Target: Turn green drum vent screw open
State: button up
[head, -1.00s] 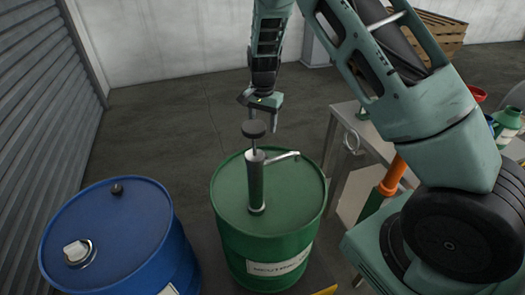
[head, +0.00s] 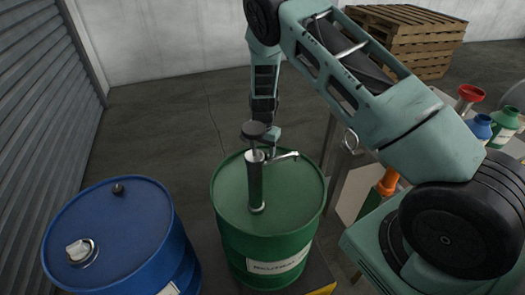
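The green drum (head: 290,205) stands upright in the middle of the head view, with a white label on its front. My gripper (head: 271,143) points down at the far part of the drum lid, behind the pump. The knob and pump top partly cover it, so its fingers do not show clearly. I cannot see the vent screw; that part of the lid is hidden by the pump and gripper. Contact cannot be told.
A blue drum (head: 110,235) with a dark plug (head: 118,189) and a pale cap (head: 80,248) stands at left. A table with bottles (head: 480,127) and a red funnel (head: 470,93) is at right. Wooden pallets (head: 410,40) are stacked behind. Floor beyond the drum is clear.

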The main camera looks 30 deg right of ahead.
jog(key=c, duration=1)
jog(key=shift+o, duration=0.2)
jog(key=shift+n, duration=0.4)
jog(key=n+b, duration=0.1)
jog(key=n, duration=0.2)
jog(key=shift+f+n+b, duration=0.1)
jog(key=shift+n+b, duration=0.2)
jog(key=shift+n, duration=0.1)
jog(key=n+b, duration=0.1)
jog(key=n, duration=0.3)
jog(key=shift+n, duration=0.3)
jog(key=n, duration=0.4)
jog(key=shift+n, duration=2.5)
